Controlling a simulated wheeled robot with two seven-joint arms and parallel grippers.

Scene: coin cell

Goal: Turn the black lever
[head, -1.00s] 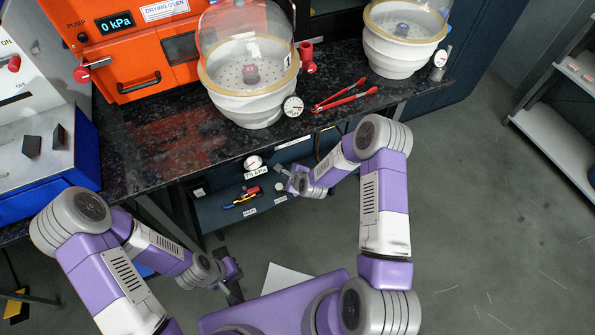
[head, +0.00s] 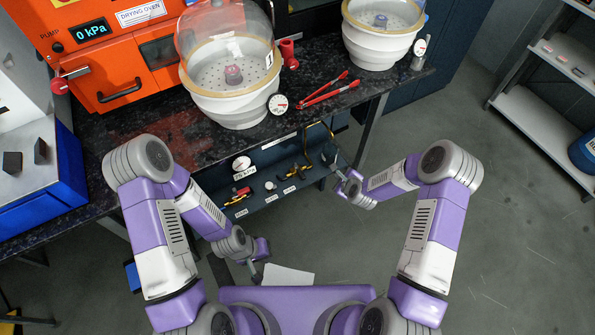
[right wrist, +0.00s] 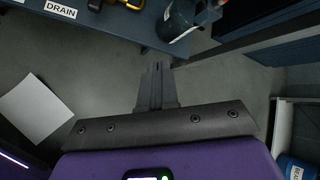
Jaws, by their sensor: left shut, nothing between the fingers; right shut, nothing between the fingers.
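I cannot tell for sure which part is the black lever. Black handle-like parts (head: 294,172) with yellow show on the dark blue shelf (head: 270,203) under the bench. Two black blocks (head: 12,161) stand on the white-topped cabinet at the far left. My right gripper (head: 337,173) is shut and empty, just off the shelf's right end. It shows in the right wrist view (right wrist: 157,68), pointing at the shelf's edge and apart from it. My left gripper (head: 256,277) is shut and empty, low in front of the shelf.
The bench (head: 190,138) carries an orange drying oven (head: 115,60), two white domed vessels and red tongs (head: 325,92). A white sheet (head: 287,275) lies low in front of me. A shelf rack (head: 540,125) stands at the right. The floor between is clear.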

